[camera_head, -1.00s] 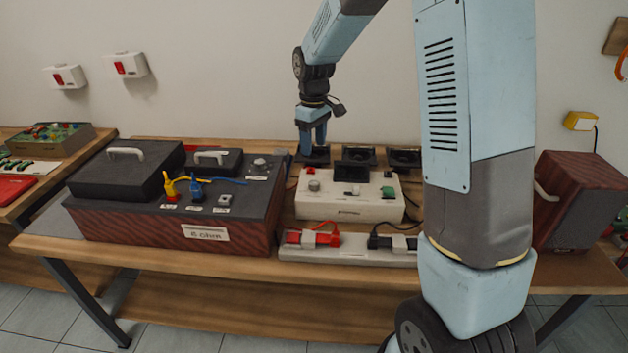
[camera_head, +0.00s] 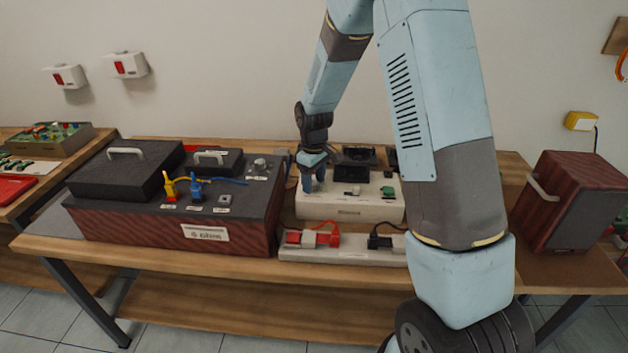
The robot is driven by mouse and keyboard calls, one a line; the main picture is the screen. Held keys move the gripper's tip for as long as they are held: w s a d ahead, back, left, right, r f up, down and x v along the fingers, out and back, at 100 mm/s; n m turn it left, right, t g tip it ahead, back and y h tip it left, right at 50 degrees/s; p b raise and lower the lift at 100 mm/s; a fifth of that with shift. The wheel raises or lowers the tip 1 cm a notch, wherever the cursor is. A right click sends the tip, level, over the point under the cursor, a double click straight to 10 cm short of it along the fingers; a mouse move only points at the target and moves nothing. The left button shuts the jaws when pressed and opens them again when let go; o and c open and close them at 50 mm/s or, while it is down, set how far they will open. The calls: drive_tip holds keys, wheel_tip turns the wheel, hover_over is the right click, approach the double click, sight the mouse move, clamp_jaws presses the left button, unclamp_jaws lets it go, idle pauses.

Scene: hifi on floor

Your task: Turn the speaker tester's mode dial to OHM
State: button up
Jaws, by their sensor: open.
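The speaker tester (camera_head: 350,209) is a white box on the wooden bench, right of the dark speaker cabinet. In the body camera view my gripper (camera_head: 313,187) points down over the left part of its top panel. Its blue fingers are open around or just above the place of the round grey knob, which they now hide. I cannot tell whether they touch it. A small switch (camera_head: 353,190) and a green button (camera_head: 388,191) show on the panel to the right. The dial's markings cannot be read.
A dark red speaker cabinet (camera_head: 150,225) with yellow and blue plugs stands close on the left. A white strip (camera_head: 345,254) with red and black plugs lies in front. Black speaker units (camera_head: 355,156) stand behind. Another cabinet (camera_head: 570,205) is at the right.

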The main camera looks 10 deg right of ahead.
drive_tip(key=c, duration=1)
drive_tip(key=shift+c, duration=0.2)
drive_tip(key=shift+m, duration=0.3)
drive_tip(key=m, duration=0.4)
drive_tip(key=shift+m, duration=2.1)
